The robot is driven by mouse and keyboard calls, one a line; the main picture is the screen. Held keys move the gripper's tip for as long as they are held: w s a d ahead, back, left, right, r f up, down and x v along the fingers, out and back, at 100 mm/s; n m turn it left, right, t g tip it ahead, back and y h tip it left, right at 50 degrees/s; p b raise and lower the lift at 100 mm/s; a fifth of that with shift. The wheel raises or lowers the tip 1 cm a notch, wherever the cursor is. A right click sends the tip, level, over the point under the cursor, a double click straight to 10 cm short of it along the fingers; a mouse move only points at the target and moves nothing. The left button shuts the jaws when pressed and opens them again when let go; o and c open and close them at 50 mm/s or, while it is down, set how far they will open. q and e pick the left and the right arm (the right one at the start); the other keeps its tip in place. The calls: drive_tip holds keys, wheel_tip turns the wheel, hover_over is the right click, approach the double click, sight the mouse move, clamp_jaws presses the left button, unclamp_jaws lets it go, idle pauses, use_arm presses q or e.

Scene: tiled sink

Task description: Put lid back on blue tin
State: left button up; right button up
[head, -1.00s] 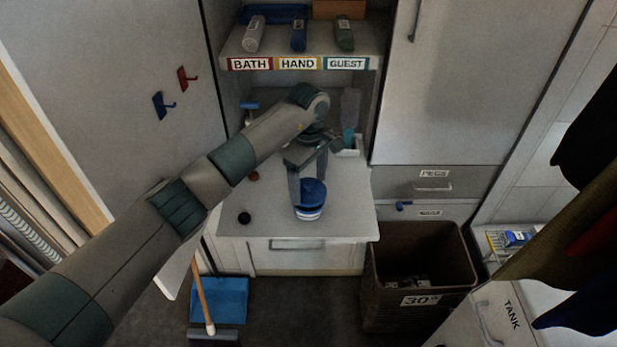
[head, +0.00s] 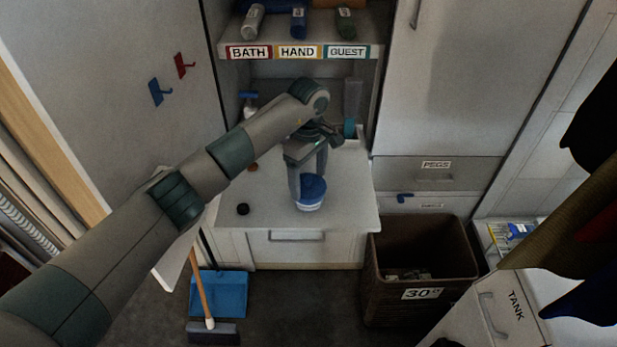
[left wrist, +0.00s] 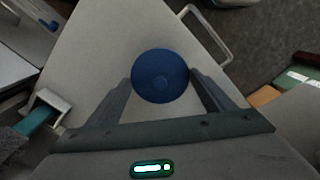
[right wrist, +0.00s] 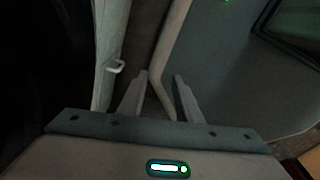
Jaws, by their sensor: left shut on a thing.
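The blue tin stands on the white counter, its pale lower part (head: 308,206) showing in the head view. A round blue lid (head: 312,187) is directly above it; I cannot tell whether it is fully seated. My left gripper (head: 309,178) points down and is shut on the lid.
The counter (head: 345,205) has a small black round thing (head: 242,209) on its left and a reddish one (head: 252,167) further back. A labelled towel shelf (head: 300,52) is above. A brown basket (head: 420,265) stands front right, a blue dustpan (head: 218,292) front left.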

use_arm(q)
drive_tip(key=shift+b, duration=0.85)
idle(1.1)
drive_tip(key=shift+f+b, duration=0.2)
drive_tip(key=shift+b, duration=0.75)
idle(1.4)
idle(0.3)
drive_tip(key=o, duration=1.1)
drive_tip(key=shift+o, duration=0.4)
drive_tip(key=shift+r, duration=0.15)
drive_tip(key=shift+r+p, duration=0.7)
drive_tip(key=shift+r, duration=2.7)
drive_tip(key=shift+c, duration=0.3)
